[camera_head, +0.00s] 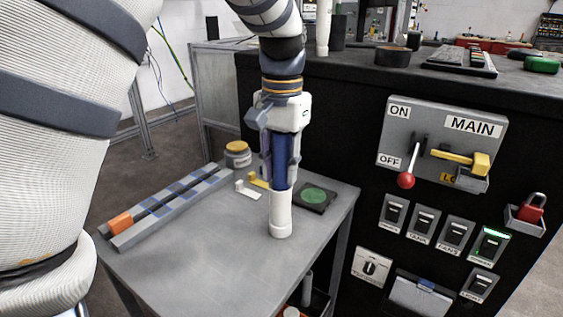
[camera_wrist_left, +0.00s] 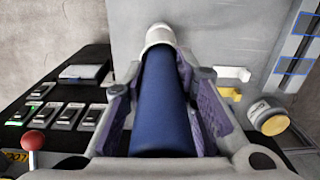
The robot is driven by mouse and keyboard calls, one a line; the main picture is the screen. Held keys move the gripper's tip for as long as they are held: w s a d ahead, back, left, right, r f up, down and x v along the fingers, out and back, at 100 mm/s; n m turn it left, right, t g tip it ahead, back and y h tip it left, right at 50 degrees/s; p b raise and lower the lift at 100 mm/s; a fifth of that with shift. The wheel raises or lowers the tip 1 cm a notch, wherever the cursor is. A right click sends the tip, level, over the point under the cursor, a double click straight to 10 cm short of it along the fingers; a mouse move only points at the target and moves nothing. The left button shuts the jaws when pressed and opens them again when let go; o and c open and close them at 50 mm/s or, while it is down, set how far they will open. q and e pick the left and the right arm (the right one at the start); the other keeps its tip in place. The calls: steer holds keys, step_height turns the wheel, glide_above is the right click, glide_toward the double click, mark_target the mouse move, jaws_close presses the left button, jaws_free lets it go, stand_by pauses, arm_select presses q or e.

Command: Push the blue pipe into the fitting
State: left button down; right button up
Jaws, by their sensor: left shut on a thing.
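The blue pipe (camera_head: 279,171) stands upright in my left gripper (camera_head: 281,158), which points straight down and is shut on it. The white fitting (camera_head: 281,216) is a short cylinder directly below, on the grey table. The pipe's lower end meets the fitting's top in line; how deep it sits inside is hidden. In the left wrist view the blue pipe (camera_wrist_left: 160,108) runs between the two finger pads (camera_wrist_left: 165,100) to the white fitting (camera_wrist_left: 160,36). My right gripper is not in view.
The grey table (camera_head: 215,250) also holds a slotted rail with an orange block (camera_head: 121,223), a yellow-lidded jar (camera_head: 237,153), small white and yellow pieces, and a green disc (camera_head: 314,195). A black cabinet with a MAIN switch panel (camera_head: 440,140) stands close on the right.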

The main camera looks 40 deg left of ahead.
arm_select(q)
steer(key=shift+f, duration=0.75)
steer(key=c, duration=1.2)
jaws_free()
step_height(320, 180, up, 12)
steer(key=shift+r, duration=0.1)
